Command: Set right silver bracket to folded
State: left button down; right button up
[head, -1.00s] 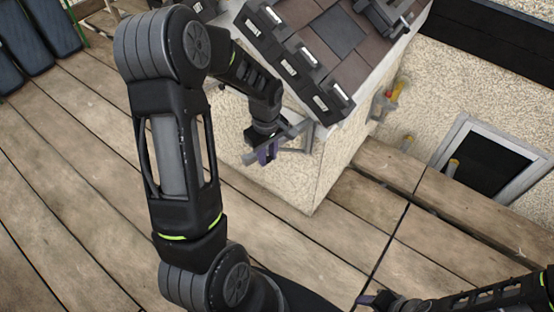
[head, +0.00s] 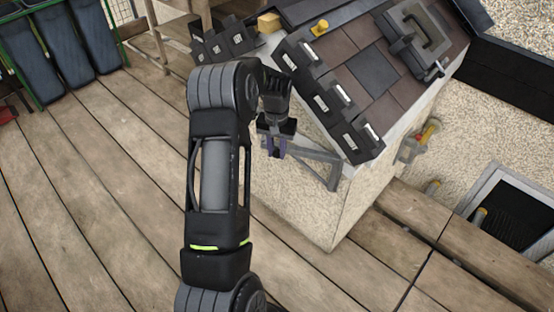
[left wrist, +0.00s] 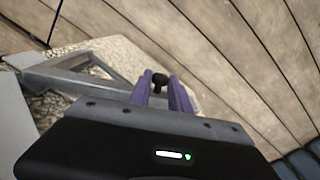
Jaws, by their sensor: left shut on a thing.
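The silver bracket (head: 322,166) is a grey triangular frame on the stucco wall just below the roof's lower edge. It sticks out from the wall towards the left. My left gripper (head: 274,149) is at its outer end, with purple fingers shut on it. In the left wrist view the bracket (left wrist: 85,84) runs in from the left to the purple fingers (left wrist: 162,90). A small black knob (left wrist: 160,78) shows between the fingertips. The fingers hide part of the bracket's end. My right gripper is out of view.
The small tiled roof (head: 372,75) stands above the bracket, with dark tiles along its edge. The plank floor (head: 100,190) is clear.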

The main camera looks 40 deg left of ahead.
pick_arm(q)
jog(key=shift+w+a+m, duration=0.35)
jog(key=shift+w+m, duration=0.05)
jog(key=shift+w, duration=0.1)
jog(key=c, duration=1.2)
grip_release()
jog(key=shift+c, duration=0.2)
notch_tip(320, 180, up, 8)
jog(key=shift+f, duration=0.1)
